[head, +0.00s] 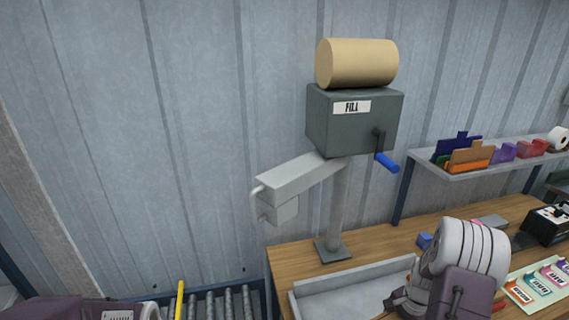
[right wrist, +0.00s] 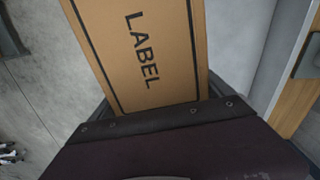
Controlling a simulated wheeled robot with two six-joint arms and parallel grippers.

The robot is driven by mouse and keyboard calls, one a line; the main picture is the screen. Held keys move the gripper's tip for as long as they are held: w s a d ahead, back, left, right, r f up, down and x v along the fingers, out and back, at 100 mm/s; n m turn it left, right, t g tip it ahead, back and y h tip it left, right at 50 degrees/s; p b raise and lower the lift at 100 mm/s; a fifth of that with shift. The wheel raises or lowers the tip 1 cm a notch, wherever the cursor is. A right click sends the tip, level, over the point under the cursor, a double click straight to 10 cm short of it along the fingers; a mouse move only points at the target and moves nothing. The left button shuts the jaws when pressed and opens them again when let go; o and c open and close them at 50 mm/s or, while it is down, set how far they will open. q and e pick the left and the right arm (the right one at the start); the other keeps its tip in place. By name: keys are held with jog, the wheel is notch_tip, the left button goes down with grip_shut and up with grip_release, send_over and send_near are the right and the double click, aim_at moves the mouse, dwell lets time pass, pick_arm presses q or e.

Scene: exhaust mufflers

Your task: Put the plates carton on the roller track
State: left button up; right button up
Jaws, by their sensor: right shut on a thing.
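A brown carton (right wrist: 145,50) with a black border line and the word LABEL fills the middle of the right wrist view. My right gripper (right wrist: 165,110) is shut on this carton; its dark jaw edge lies across the carton's near end. The carton does not show in the head view, and no word "plates" can be read on it. The roller track (head: 228,304), with grey rollers in a dark blue frame, is at the bottom of the head view, left of the wooden bench. Only its far end shows. My left gripper is not in view.
A grey FILL machine (head: 350,125) with a paper roll (head: 357,63) and blue crank stands on the wooden bench (head: 300,253). Its chute reaches left. A pale tray (head: 345,294) lies on the bench. A yellow bar (head: 180,300) rises at the track's left.

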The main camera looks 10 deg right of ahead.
jog(key=w+a+n+b, duration=0.3)
jog(key=w+a+n, duration=0.25)
jog(key=a, duration=0.55)
jog(key=s+a+r+n+b, duration=0.1)
jog(key=s+a+r+n, duration=0.1)
jog(key=a+n, duration=0.7)
jog(key=shift+a+r, duration=0.15)
jog(key=shift+a, duration=0.4)
jog(key=shift+s+n, duration=0.1)
jog(key=shift+n, duration=0.15)
